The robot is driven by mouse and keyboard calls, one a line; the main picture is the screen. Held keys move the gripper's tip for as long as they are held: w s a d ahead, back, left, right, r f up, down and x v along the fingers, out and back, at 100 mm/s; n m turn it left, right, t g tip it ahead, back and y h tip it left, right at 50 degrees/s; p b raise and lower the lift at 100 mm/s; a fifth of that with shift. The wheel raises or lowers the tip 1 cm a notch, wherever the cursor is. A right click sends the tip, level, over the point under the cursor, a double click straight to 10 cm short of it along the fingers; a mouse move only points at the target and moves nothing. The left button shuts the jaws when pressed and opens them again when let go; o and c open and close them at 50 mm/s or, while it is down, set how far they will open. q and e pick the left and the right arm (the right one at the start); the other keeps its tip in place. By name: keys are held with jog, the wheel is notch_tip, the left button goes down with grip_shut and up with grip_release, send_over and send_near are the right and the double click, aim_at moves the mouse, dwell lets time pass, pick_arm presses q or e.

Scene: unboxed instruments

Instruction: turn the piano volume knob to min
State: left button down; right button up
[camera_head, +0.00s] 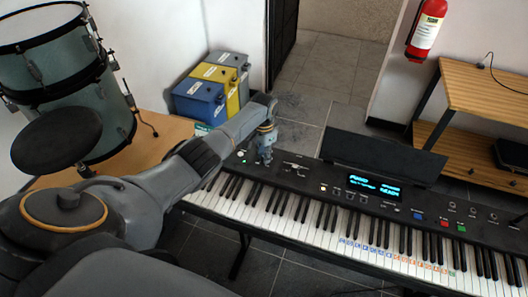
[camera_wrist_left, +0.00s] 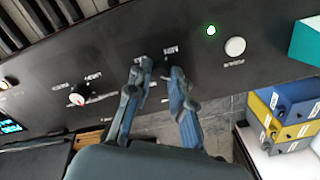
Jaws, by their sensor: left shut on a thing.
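The digital piano (camera_head: 330,215) stands across the right half of the head view, its black control panel along the far side of the keys. My left gripper (camera_head: 265,158) points down onto the left end of this panel. In the left wrist view, the gripper (camera_wrist_left: 156,78) has its fingers on either side of a small dark spot on the panel, between two small labels. It is shut on what seems to be the volume knob, mostly hidden between the fingers; its pointer cannot be read. My right gripper is not in view.
Another knob (camera_wrist_left: 78,97) with a white face sits beside the gripper. A round white button (camera_wrist_left: 235,46) and a green light (camera_wrist_left: 211,30) are on the other side. Blue and yellow boxes (camera_head: 232,75), a drum (camera_head: 50,45) and a wooden shelf (camera_head: 485,95) stand around.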

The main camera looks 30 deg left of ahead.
pick_arm(q)
jog(key=n+p, duration=0.1)
jog(key=n, duration=0.3)
jog(key=shift+r+n, duration=0.1)
jog(key=shift+n, duration=0.2)
jog(key=n+p, duration=0.1)
jog(key=n, duration=0.2)
jog(key=shift+n, duration=0.4)
jog(key=n+p, duration=0.1)
jog(key=n, duration=0.2)
jog(key=shift+n, duration=2.2)
